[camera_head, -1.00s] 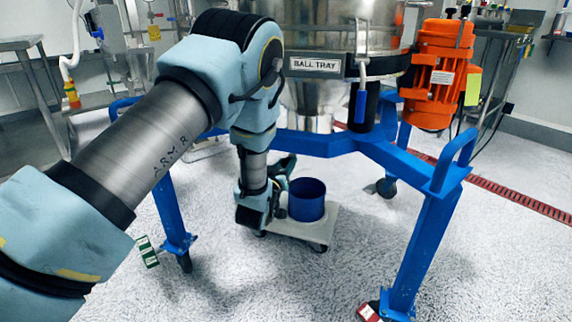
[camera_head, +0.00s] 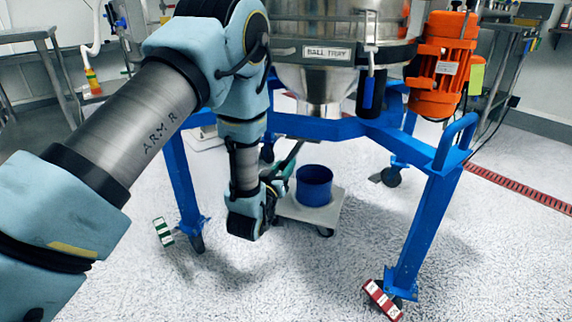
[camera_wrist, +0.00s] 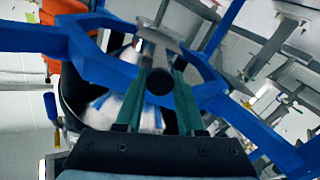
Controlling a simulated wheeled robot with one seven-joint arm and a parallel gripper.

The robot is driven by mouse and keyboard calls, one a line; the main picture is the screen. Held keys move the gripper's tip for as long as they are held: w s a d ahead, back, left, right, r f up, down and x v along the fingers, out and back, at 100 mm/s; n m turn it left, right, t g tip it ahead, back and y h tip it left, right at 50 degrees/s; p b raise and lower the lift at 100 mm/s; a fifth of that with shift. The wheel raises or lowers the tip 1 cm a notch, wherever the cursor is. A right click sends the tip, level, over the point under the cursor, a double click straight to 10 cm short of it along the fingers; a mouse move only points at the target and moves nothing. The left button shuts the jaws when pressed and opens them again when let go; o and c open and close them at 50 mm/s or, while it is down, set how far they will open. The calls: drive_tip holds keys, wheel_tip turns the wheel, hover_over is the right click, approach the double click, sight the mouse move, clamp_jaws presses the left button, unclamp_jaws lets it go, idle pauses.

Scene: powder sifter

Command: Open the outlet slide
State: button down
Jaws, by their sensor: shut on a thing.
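The powder sifter's metal hopper (camera_head: 318,82) narrows to a short outlet below the blue frame in the head view. In the wrist view, a grey metal slide plate (camera_wrist: 157,38) with a dark round knob (camera_wrist: 159,82) lies between the green fingers of my gripper (camera_wrist: 158,100). My gripper is shut on this slide handle. In the head view my gripper (camera_head: 283,172) is low under the blue frame, left of the blue bucket, and points up toward the outlet. The outlet opening itself is hidden, so how far the slide is out cannot be told.
A blue bucket (camera_head: 314,184) stands on a small wheeled trolley (camera_head: 324,214) below the outlet. The blue frame's legs (camera_head: 422,235) stand around it. An orange motor (camera_head: 440,62) hangs at the right. Red (camera_head: 382,300) and green (camera_head: 163,231) tags are at the feet.

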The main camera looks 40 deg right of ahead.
drive_tip(key=c, duration=0.5)
unclamp_jaws()
drive_tip(key=p+v, duration=0.1)
drive_tip(key=v, duration=0.9)
drive_tip(key=shift+s+a, duration=0.15)
drive_tip(key=shift+a, duration=0.25)
